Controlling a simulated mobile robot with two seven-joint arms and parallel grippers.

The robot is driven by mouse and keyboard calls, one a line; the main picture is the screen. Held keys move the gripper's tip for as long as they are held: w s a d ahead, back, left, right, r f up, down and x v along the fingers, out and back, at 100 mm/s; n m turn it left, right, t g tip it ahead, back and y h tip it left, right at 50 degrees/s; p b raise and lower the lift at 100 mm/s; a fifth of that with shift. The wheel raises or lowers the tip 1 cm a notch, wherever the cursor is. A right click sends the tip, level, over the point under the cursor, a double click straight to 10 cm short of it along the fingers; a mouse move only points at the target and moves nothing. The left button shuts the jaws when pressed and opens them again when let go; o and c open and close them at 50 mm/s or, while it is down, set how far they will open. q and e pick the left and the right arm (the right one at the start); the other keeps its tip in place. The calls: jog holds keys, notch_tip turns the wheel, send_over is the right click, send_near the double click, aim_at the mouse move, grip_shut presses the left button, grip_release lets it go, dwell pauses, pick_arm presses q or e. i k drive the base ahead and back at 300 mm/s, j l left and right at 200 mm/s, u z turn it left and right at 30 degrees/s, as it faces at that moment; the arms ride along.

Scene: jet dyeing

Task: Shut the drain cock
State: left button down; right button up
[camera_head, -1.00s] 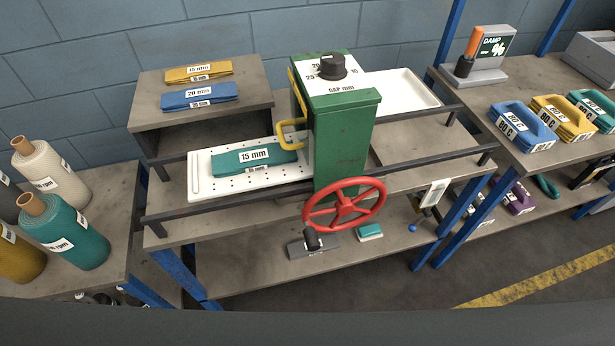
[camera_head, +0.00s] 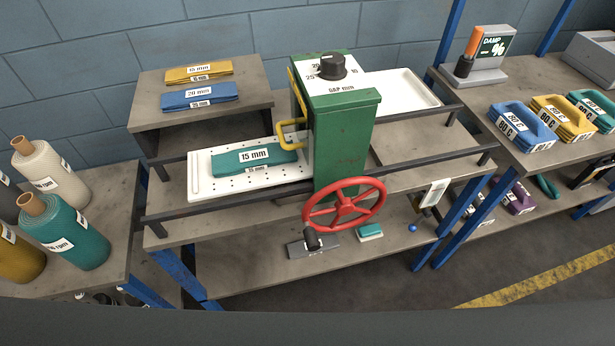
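Nothing in view can be told for certain as the drain cock. A green machine (camera_head: 340,150) labelled "GAP mm" has a black dial (camera_head: 332,65) on top and a red handwheel (camera_head: 345,203) on its front. A small blue knob (camera_head: 412,228) shows below a hanging tag (camera_head: 434,193) at the bench's right side; what it belongs to is unclear. Neither of my grippers is in view.
A white perforated tray (camera_head: 200,180) holds a teal cloth (camera_head: 254,160). Rolls (camera_head: 75,232) stand at left; folded cloths (camera_head: 523,125) lie on the right bench. A grey block with black knob (camera_head: 313,243) sits on the lower shelf. Floor shows at lower right.

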aim_at(427, 213)
jog(key=l+z, duration=0.1)
jog(key=z, duration=0.4)
jog(key=i+z, duration=0.15)
jog(key=z, duration=0.35)
